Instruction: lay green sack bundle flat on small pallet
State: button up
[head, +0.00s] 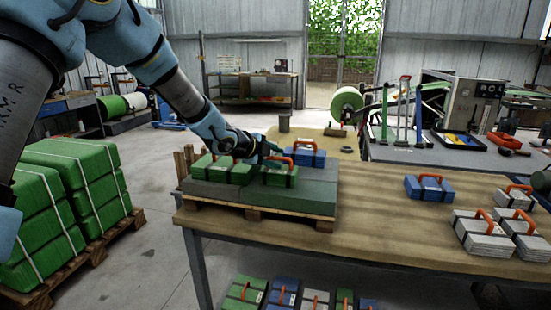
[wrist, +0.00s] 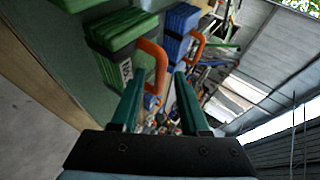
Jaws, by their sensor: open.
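A small wooden pallet (head: 262,215) with a grey-green top stands on the near left of the table. Two green sack bundles with dark straps, a left one (head: 222,169) and a right one (head: 280,176), lie flat on it. A blue bundle (head: 307,157) sits behind them. My gripper (head: 274,152) is over the pallet, just above the right green bundle. In the wrist view my gripper (wrist: 157,84) is open and empty, its fingers apart. A green bundle (wrist: 112,30) with an orange handle (wrist: 154,62) lies just beyond the fingertips. Contact with the handle cannot be told.
A blue bundle (head: 429,188) and several grey bundles (head: 486,232) stand on the table (head: 365,215) to the right. Bare tabletop lies between them and the pallet. More bundles sit below the table. Stacked green sacks (head: 60,200) stand on a floor pallet at left.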

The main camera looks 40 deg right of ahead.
jog(key=shift+r, duration=0.1)
jog(key=v, duration=1.2)
jog(key=w+a+f+n+t+y, duration=0.25)
jog(key=w+a+n, duration=0.2)
jog(key=a, duration=0.45)
jog(key=w+a+f+n+t+y, duration=0.1)
jog(key=w+a+n+y, duration=0.3)
jog(key=a, duration=0.5)
jog(key=w+a+f+n+t+y, duration=0.1)
jog(key=w+a+f+n, duration=0.15)
jog(key=a+n, duration=0.5)
jog(key=s+a+f+n+g+y, duration=0.2)
jog(key=s+a+n, duration=0.4)
jog(key=a, duration=0.5)
jog(key=s+a+f+n+g+y, duration=0.1)
jog(key=s+a+n, duration=0.5)
jog(key=a, duration=0.6)
jog(key=n+g+y, duration=0.1)
jog(key=n, duration=0.1)
jog(key=shift+s+a+f+n+b, duration=0.15)
jog(key=shift+s+f+n+b, duration=0.1)
jog(key=shift+f+n+b, duration=0.15)
